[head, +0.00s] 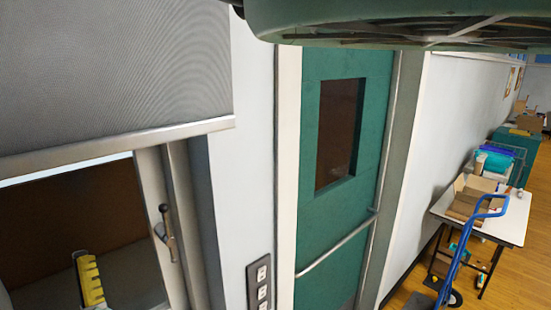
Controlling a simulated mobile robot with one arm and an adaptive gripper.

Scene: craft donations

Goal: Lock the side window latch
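The window latch (165,232) is a small metal lever with a dark round knob on the pale window frame (150,190) at the lower left. The knob end points up and the lever hangs below it, slightly tilted. I cannot tell from this view whether it is locked. What appears to be my gripper (90,280) shows as one yellow ribbed finger at the lower left. It stands left of the latch and below it, apart from it in the picture. Its other finger is not visible, so its opening cannot be judged.
A grey blind (110,70) covers the upper window. A green door (340,225) with a push bar stands right of it. A switch panel (261,284) is between them. A green rimmed object (400,22) fills the top. A white table (505,220) and blue hand truck (460,255) stand right.

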